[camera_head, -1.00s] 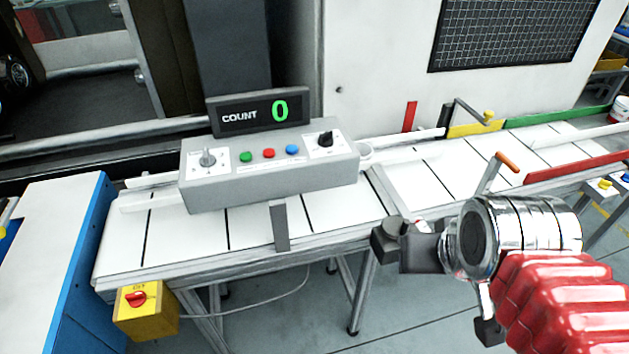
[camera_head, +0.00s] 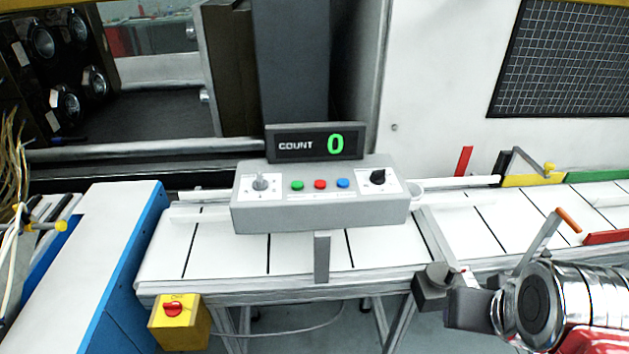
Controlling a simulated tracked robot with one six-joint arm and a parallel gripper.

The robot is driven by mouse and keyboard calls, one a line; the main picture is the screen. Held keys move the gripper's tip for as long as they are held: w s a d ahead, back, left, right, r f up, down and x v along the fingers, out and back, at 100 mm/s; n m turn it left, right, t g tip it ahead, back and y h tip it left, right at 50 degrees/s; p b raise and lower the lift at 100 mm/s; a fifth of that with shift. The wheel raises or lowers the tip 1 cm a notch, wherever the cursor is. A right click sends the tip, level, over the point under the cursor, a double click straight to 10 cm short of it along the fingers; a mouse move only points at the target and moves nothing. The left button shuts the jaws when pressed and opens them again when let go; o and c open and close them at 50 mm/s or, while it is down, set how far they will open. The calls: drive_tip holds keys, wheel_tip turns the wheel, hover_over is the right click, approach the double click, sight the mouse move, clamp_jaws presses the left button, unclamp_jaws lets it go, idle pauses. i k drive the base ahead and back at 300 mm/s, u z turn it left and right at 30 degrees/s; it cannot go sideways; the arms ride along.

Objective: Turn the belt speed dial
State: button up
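A grey control box (camera_head: 320,214) stands over the white conveyor belt in the middle of the view. A black dial (camera_head: 378,177) sits on a white plate at the box's right end; I take it as the speed dial, but its label is too small to read. A grey lever-like knob (camera_head: 261,182) sits on a similar plate at the left end. Green, red and blue buttons (camera_head: 320,184) lie between them. My gripper (camera_head: 432,288) is at the lower right, in front of the belt edge, below and right of the dial and apart from it. Its finger opening cannot be made out.
A display (camera_head: 314,143) reading COUNT 0 stands behind the box. A yellow box with a red knob (camera_head: 173,308) hangs at the belt's lower left. An orange-tipped lever (camera_head: 545,235) rises near my arm. The space above the belt before the box is clear.

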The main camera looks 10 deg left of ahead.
sight(377, 177)
drive_tip(key=k, duration=1.3)
drive_tip(key=u, duration=0.6)
drive_tip(key=i, duration=1.8)
drive_tip(key=z, duration=0.6)
